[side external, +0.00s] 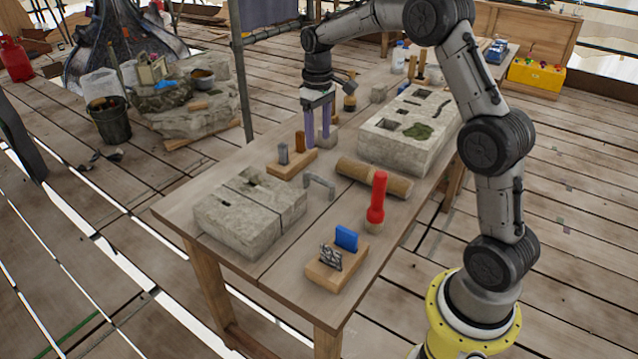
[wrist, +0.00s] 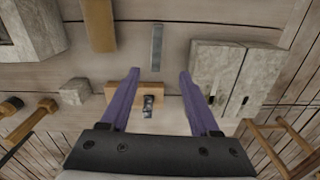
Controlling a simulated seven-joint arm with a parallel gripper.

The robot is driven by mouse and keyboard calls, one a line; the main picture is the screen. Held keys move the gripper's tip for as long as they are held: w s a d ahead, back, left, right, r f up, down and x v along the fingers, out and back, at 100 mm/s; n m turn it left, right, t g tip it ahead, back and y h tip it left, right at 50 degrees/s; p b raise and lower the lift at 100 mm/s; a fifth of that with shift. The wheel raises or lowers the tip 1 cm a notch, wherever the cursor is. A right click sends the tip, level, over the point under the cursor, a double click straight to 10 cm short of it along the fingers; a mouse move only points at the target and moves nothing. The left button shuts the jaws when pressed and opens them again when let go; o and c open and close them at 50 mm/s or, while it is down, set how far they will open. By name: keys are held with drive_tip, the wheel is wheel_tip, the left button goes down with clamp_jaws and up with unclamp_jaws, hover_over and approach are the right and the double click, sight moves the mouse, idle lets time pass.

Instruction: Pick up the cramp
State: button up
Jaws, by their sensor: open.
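The cramp (side external: 320,184) is a grey metal staple shape with bent-down ends. It stands on the table between the split stone block and the wooden roller. In the wrist view the cramp (wrist: 157,47) shows from above as a narrow grey bar, just beyond the fingertips and roughly centred between them. My gripper (side external: 318,142) has two long purple fingers and points down above the table, behind the cramp and apart from it. In the wrist view my gripper (wrist: 159,72) is open with nothing between its fingers.
A wooden holder (side external: 291,163) with upright pieces stands beside the cramp. The split stone block (side external: 250,212) is in front and left, the roller (side external: 374,178) to the right. A red-handled tool (side external: 377,200), another wooden holder (side external: 335,267) and a larger stone block (side external: 403,138) are nearby.

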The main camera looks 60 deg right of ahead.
hover_over(319, 178)
drive_tip(key=f, duration=0.8)
drive_tip(key=shift+s+a, duration=0.25)
drive_tip(key=shift+a, duration=0.15)
drive_tip(key=shift+w+d+f, duration=0.1)
drive_tip(key=shift+d+f, duration=0.1)
drive_tip(key=shift+f, duration=1.2)
drive_tip(key=shift+w+d+f, duration=0.1)
drive_tip(key=shift+d+f, duration=0.05)
drive_tip(key=shift+f, duration=1.2)
clamp_jaws()
